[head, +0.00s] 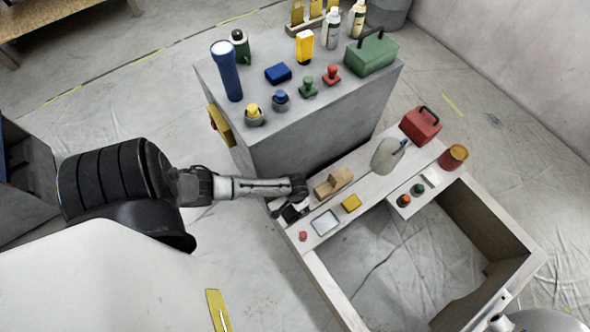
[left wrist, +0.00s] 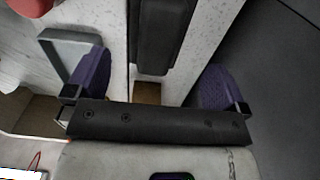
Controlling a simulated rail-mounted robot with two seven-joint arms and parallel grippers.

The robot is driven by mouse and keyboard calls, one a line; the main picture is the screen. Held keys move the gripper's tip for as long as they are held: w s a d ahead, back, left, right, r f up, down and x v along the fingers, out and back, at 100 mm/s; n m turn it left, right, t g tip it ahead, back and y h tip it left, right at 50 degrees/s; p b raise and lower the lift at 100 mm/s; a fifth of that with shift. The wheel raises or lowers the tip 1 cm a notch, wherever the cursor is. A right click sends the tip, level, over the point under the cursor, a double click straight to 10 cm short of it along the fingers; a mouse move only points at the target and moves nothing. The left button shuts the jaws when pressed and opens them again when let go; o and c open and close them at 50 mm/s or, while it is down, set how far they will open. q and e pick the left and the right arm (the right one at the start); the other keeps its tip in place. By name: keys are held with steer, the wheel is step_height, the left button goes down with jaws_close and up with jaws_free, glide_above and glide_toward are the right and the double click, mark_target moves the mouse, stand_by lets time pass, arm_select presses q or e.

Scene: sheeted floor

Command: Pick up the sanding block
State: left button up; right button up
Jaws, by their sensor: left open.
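A long dark block with a raised ridge, seemingly the sanding block (left wrist: 160,35), lies between the two purple fingertips of my left gripper (left wrist: 152,85) in the left wrist view. Pale surface shows between it and each finger, so neither seems to touch it. A small brown patch shows at its near end; the rest is hidden by my gripper body. In the head view my left gripper (head: 293,208) is open, low over the left end of the pale plank, and largely covers this spot. My right gripper is not in view.
A tan wooden block (head: 333,183), a yellow block (head: 351,202), a shallow tray (head: 325,223) and a red knob (head: 303,236) are close by. The tall grey cabinet (head: 300,140) stands right behind. The open frame's middle is empty.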

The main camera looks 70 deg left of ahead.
arm_select(q)
steer(key=shift+d+f+b, duration=0.1)
steer(key=shift+f+b, duration=0.5)
steer(key=shift+f, duration=0.25)
steer(key=f+b, duration=0.1)
steer(key=f, duration=0.1)
steer(key=f+b, duration=0.2)
steer(key=shift+s+d, duration=0.1)
steer(key=shift+d, duration=0.1)
steer(key=shift+r, duration=0.1)
steer(key=shift+a, duration=0.1)
steer(key=shift+c, duration=0.6)
steer(key=c, duration=1)
steer(key=shift+r, duration=0.15)
